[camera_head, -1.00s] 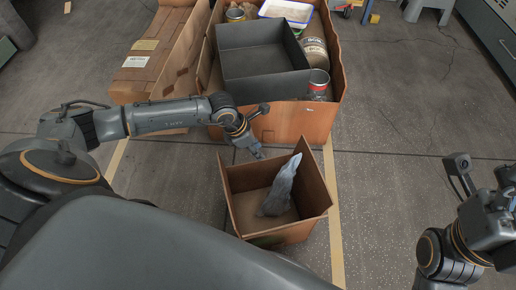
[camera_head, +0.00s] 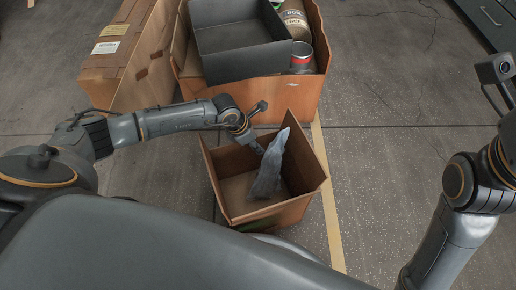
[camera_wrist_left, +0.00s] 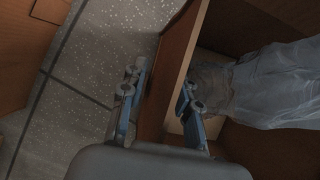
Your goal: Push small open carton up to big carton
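The small open carton (camera_head: 225,200) stands on the floor in the middle of the head view, with a grey translucent bag (camera_head: 268,170) inside. The big carton (camera_head: 250,100) is just beyond it, with a narrow gap of floor between them. My left gripper (camera_head: 258,150) is at the small carton's far side. In the left wrist view, its fingers (camera_wrist_left: 160,100) are apart, one on each side of the carton's wall (camera_wrist_left: 172,75). The bag also shows there (camera_wrist_left: 280,85). My right arm is at the right edge of the head view; its fingers are out of frame.
The big carton holds a dark grey bin (camera_head: 240,55) and cans (camera_head: 301,57). A long closed carton (camera_head: 115,60) lies to its left. Yellow floor tape (camera_head: 330,205) runs beside the small carton. The floor to the right is clear. A grey cabinet (camera_head: 490,20) is at top right.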

